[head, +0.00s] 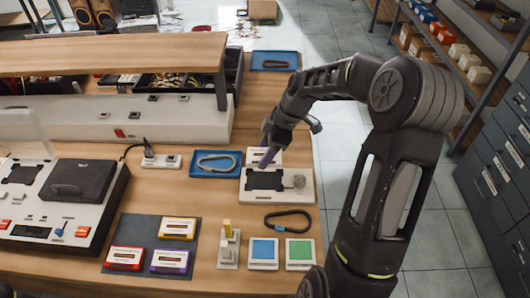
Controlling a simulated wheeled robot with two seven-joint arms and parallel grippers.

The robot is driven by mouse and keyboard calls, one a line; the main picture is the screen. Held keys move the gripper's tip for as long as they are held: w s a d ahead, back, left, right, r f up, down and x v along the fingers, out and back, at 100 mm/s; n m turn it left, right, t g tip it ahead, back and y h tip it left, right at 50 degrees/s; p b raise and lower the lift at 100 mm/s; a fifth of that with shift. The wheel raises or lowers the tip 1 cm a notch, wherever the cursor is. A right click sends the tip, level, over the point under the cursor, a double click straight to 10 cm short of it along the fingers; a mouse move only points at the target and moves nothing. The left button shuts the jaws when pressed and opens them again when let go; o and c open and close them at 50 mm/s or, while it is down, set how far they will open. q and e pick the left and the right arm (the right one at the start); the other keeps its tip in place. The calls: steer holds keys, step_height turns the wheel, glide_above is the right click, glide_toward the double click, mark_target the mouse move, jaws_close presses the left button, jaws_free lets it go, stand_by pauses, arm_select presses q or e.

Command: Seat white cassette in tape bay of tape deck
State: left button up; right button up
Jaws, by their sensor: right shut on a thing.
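My right gripper (267,155) reaches in from the right over the right part of the table. It is shut on the white cassette (276,155), a pale block with a dark label, just behind the white unit with a dark recess. The fingers hide part of the cassette, and I cannot tell whether it touches what is below. The tape deck (72,222) is the wide white unit at the left. Its tape bay (21,173) is a dark recess, with a clear lid (24,133) standing up behind it. My left gripper is not in view.
The white unit with a knob (300,196) is below the gripper. A dark mat (146,237) bears yellow, red and purple cassettes. A raised shelf (110,56) runs across the back.

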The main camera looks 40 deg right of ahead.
stand_by(0.4)
steer(key=w+a+r+m+t+h+b, duration=0.1)
steer(key=w+a+r+m, duration=0.1)
steer(key=a+m, duration=0.3)
steer(key=w+a+r+m+t+h+b, duration=0.1)
steer(key=a+m, duration=0.4)
steer(key=a, duration=0.7)
steer(key=shift+w+r+m+h+b, duration=0.3)
steer(key=shift+w+r+h+b, duration=0.45)
steer(key=shift+r, duration=0.2)
steer(key=shift+a, duration=0.1)
